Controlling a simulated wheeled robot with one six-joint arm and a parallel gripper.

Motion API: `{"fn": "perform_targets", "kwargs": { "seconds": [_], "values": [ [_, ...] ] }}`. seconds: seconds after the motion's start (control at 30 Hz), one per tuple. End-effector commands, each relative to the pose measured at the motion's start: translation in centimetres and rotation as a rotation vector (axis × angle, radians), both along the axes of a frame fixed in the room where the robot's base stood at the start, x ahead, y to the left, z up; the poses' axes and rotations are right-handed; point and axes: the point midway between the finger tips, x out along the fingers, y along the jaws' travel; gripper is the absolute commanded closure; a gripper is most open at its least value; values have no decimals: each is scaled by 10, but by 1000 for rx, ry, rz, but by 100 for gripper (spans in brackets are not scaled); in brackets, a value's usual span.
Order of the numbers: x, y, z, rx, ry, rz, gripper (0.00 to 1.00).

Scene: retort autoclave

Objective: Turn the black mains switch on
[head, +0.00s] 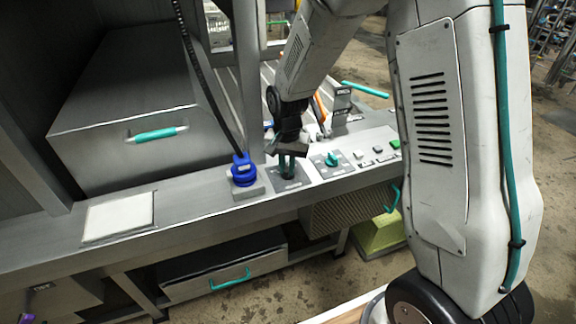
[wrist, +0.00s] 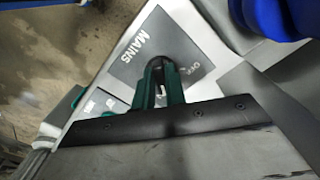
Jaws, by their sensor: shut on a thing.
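The black mains switch (wrist: 158,66) stands on a grey plate (wrist: 143,47) lettered MAINS in the wrist view. "OFF" is lettered to the right of the switch. My gripper (head: 288,166) reaches down onto the control ledge in the head view. In the wrist view its green fingers lie on both sides of the switch and are shut on it. In the head view the switch is mostly hidden by the fingers, with its plate (head: 273,179) showing around them. The exact angle of the switch is hard to tell.
A blue connector (head: 243,170) with a black hose stands just left of the switch. A teal knob (head: 332,158) is just right of it, with white buttons (head: 358,153) and a green button (head: 394,145) beyond. A metal box (head: 130,110) with a teal handle stands behind.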

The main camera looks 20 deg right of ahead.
Motion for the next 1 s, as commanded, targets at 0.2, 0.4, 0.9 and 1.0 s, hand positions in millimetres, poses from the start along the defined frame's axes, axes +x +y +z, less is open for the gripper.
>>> {"fn": "perform_targets", "kwargs": {
  "seconds": [0.2,0.4,0.9,1.0],
  "values": [
    [1,1,1,0,-3,-117,100],
    [2,1,1,0,-3,-176,100],
    [2,1,1,0,-3,-198,100],
    [2,1,1,0,-3,-198,71]
  ]
}}
